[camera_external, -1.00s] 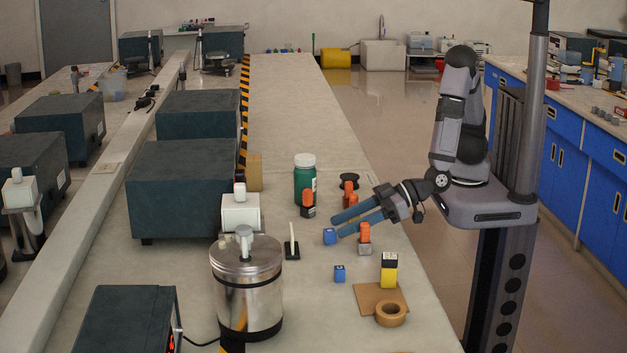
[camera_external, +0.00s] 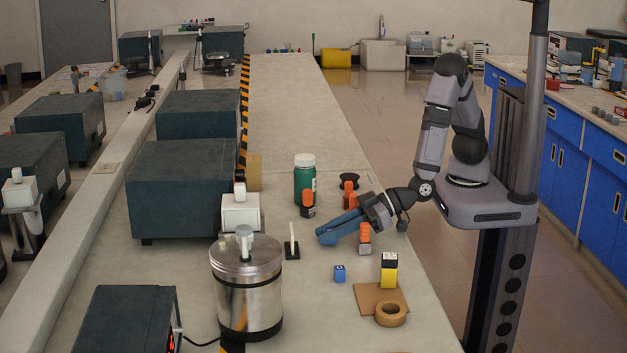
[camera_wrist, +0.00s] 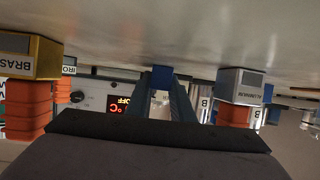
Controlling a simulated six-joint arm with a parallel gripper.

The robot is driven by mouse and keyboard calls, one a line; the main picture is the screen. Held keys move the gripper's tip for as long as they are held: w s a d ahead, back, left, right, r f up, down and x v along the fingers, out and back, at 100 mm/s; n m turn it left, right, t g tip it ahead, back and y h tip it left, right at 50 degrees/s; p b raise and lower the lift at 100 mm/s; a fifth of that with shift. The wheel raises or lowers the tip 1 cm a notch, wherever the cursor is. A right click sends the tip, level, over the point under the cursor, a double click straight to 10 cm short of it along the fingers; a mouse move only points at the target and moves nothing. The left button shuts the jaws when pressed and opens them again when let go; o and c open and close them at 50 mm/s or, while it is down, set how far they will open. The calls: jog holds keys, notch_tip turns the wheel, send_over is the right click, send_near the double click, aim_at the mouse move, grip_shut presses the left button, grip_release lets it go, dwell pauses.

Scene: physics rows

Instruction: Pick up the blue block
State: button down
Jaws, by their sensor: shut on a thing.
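My gripper (camera_external: 327,236) is low over the table, its blue fingers reaching left. It is shut on a blue block (camera_wrist: 163,77), which shows between the fingertips in the wrist view. In the external view the fingers hide most or all of that block. The block appears close to the table surface; whether it touches cannot be told.
Orange-topped weights (camera_external: 364,240) stand close beside my fingers; wrist labels include brass (camera_wrist: 28,57) and aluminium (camera_wrist: 241,87). A thin stand (camera_external: 292,247) is left, a green bottle (camera_external: 304,182) behind. A yellow block (camera_external: 389,271), tape roll (camera_external: 391,314) and steel canister (camera_external: 247,295) are nearer.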

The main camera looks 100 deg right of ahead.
jog(key=shift+r, duration=0.1)
notch_tip(320, 180, up, 10)
jog(key=shift+f+p, duration=0.1)
jog(key=shift+p, duration=1.05)
jog(key=shift+w, duration=0.1)
